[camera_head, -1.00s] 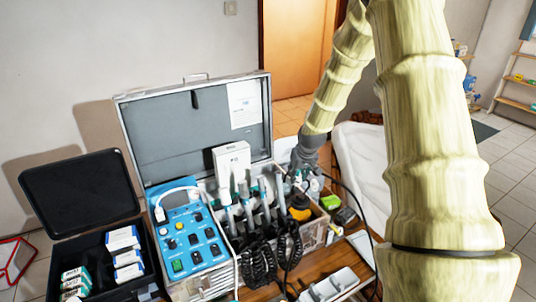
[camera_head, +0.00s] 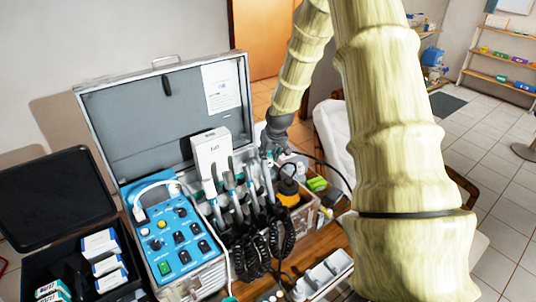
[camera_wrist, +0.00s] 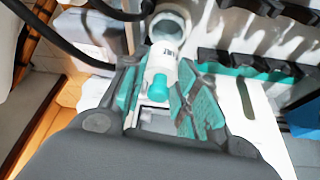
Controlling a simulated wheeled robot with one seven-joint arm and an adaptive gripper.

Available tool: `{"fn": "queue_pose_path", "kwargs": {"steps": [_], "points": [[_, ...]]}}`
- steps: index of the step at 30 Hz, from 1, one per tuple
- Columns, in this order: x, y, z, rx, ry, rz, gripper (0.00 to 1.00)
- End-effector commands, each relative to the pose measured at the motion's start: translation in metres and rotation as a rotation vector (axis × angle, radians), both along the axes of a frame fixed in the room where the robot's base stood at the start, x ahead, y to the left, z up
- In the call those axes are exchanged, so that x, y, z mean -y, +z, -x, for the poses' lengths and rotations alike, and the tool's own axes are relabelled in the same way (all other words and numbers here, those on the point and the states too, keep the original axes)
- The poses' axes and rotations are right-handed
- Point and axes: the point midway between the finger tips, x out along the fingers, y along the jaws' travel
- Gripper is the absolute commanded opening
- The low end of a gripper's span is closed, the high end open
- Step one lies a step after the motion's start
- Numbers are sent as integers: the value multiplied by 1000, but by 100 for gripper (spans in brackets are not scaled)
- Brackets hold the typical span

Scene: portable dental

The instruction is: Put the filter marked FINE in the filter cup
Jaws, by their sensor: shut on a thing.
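In the wrist view my gripper (camera_wrist: 157,84) is shut on a small white cylinder with a teal end, which I take to be the filter (camera_wrist: 163,62). Its dark print is too small and tilted to read. Just beyond its far end is a round white opening with a thick rim, probably the filter cup (camera_wrist: 170,22). The filter's end lies at or just before this rim; I cannot tell whether it is inside. In the head view my gripper (camera_head: 272,140) is low at the right end of the open case, and the filter and cup cannot be made out there.
The open case (camera_head: 160,105) holds a blue control panel (camera_head: 178,238), a white box (camera_head: 212,152) and several corded handpieces. An orange-topped item (camera_head: 288,192) and a green box (camera_head: 317,184) are close to my gripper. Dark hoses cross nearby. A black case (camera_head: 55,195) is at left.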

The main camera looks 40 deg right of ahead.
Motion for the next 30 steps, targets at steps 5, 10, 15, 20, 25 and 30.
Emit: {"fn": "queue_pose_path", "kwargs": {"steps": [5, 10, 15, 20, 25, 30], "points": [[0, -4, 0, 0, -1, 0, 16], [0, -6, 1, 0, -1, 0, 16], [-1, -10, 2, -1, 0, 0, 16], [-1, -11, 2, 0, 0, 0, 16], [-1, -11, 2, 0, 0, 0, 16], [-1, -12, 2, 0, 0, 0, 16]]}}
